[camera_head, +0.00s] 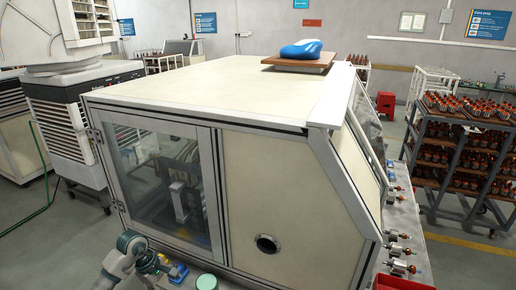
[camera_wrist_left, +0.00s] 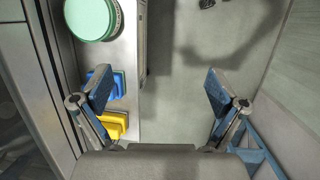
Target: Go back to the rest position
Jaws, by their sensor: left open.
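My left gripper (camera_wrist_left: 160,92) shows in the left wrist view with its two blue-padded fingers spread wide apart. Nothing is between the fingers; the pale grey floor shows below them. In the head view my left arm (camera_head: 130,248) comes in at the lower left, in front of the machine cabinet; its fingers cannot be made out there. My right gripper is in neither view.
A large cream machine cabinet (camera_head: 290,190) with a glass door fills the head view's middle. A green round lid (camera_wrist_left: 90,18), a blue box (camera_wrist_left: 104,82) and a yellow box (camera_wrist_left: 112,124) lie left of the gripper. A loaded rack (camera_head: 465,150) stands right.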

